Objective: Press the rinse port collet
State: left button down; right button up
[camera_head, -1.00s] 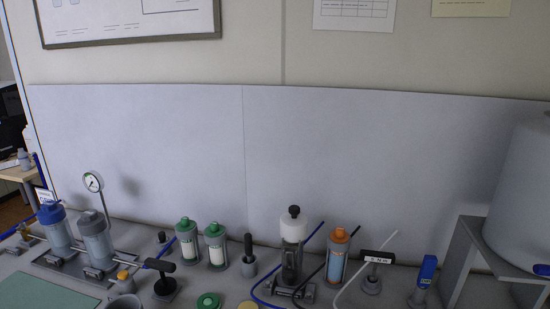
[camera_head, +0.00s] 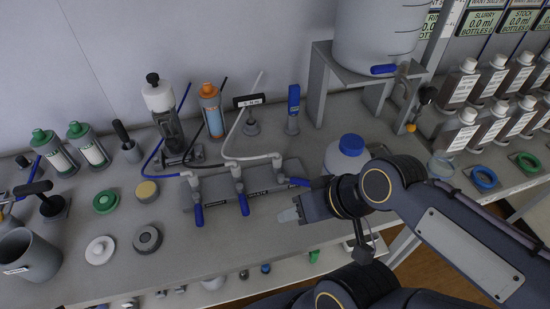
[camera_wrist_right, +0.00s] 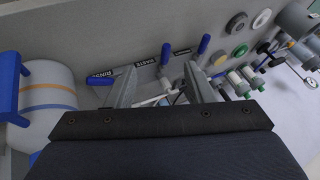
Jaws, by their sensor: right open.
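A grey valve manifold (camera_head: 262,203) lies on the bench with three ports, each with a blue lever. Its right-hand port (camera_head: 278,168) has a white tube fitting on top and its blue lever (camera_head: 298,182) points right. My right gripper (camera_head: 289,214) is open and empty, just in front of the manifold's right end. In the right wrist view its two fingers (camera_wrist_right: 162,88) reach toward the manifold and partly cover it. The collet itself is too small to make out clearly. My left gripper is out of view.
A blue-capped white bottle (camera_head: 346,155) stands right of the manifold, close to my right arm. A stand (camera_head: 320,80) carries a large white tank (camera_head: 380,35) behind. White tubing (camera_head: 240,128) rises from the manifold. Round caps (camera_head: 147,240) lie to the left.

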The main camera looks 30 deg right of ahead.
jog(key=shift+f, duration=0.25)
jog(key=c, duration=0.4)
jog(key=f+b, duration=0.1)
jog(key=d+f+m+g+h+b, duration=0.1)
jog(key=d+f+g+h+b, duration=0.1)
jog(key=f, duration=0.1)
jog(key=shift+f+m, duration=0.1)
jog(key=shift+m, duration=0.3)
grip_shut()
jog(key=w+d+m+t+h+b, duration=0.1)
jog(key=w+d+m+h+b, duration=0.4)
jog(key=w+m+h+b, duration=0.2)
jog(key=shift+w+d+f+m+h, duration=0.25)
jog(key=shift+w+d+m+h, duration=0.05)
jog(key=shift+w+h, duration=0.6)
